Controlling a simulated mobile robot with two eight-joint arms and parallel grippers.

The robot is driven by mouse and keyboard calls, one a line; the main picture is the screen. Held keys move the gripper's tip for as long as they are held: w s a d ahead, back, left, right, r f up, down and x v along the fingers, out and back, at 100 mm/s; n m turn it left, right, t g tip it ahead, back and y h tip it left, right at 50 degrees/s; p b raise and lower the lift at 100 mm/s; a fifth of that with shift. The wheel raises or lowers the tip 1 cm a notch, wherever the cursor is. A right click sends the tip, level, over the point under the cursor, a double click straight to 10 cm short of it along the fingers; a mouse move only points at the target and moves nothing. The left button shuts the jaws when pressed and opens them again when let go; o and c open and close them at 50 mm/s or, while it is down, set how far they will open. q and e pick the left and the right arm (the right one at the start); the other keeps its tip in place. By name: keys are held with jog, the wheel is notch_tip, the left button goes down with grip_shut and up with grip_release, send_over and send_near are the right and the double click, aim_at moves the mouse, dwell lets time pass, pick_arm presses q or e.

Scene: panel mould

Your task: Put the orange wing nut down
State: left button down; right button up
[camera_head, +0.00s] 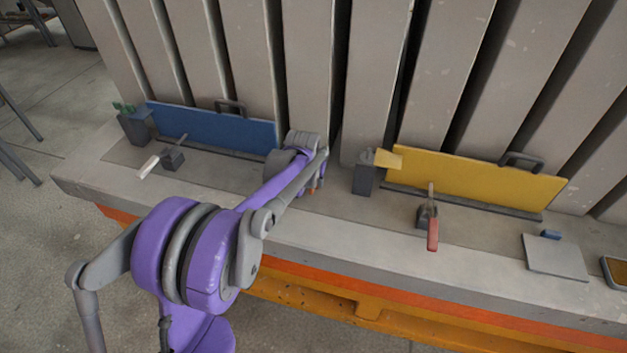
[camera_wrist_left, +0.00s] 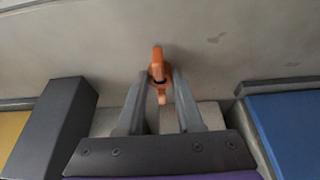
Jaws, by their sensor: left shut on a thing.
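The orange wing nut (camera_wrist_left: 158,75) is between the fingertips of my left gripper (camera_wrist_left: 158,82) in the left wrist view. The gripper is shut on it, and bare grey surface shows beyond it. In the head view my left gripper (camera_head: 316,184) is between the blue panel and the yellow panel, low over the grey slab. My right gripper is not in view.
A blue panel (camera_head: 210,128) and a yellow panel (camera_head: 470,180) stand along the slab (camera_head: 340,225). A dark post (camera_head: 364,178) is right of my gripper. Clamps with a white handle (camera_head: 149,167) and red handle (camera_head: 432,234) stand in front. A grey plate (camera_head: 555,258) lies at right.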

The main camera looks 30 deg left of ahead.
pick_arm(q)
jog(key=c, duration=0.6)
grip_release()
jog(key=shift+f, duration=0.1)
jog(key=shift+o, duration=0.2)
jog(key=shift+r, duration=0.2)
jog(key=p+v, duration=0.1)
jog(key=v, duration=1.1)
jog(key=s+d+f+m, duration=0.1)
jog(key=s+d, duration=0.3)
jog(key=s, duration=0.4)
jog(key=s+d+f+m, duration=0.1)
jog(key=s+d+f, duration=0.3)
jog(key=s, duration=0.4)
jog(key=s+d+f+h, duration=0.1)
jog(key=s+d+f, duration=0.2)
jog(key=s, duration=0.6)
jog(key=d, duration=0.2)
jog(key=shift+d+m+t, duration=0.4)
jog(key=shift+r, duration=0.1)
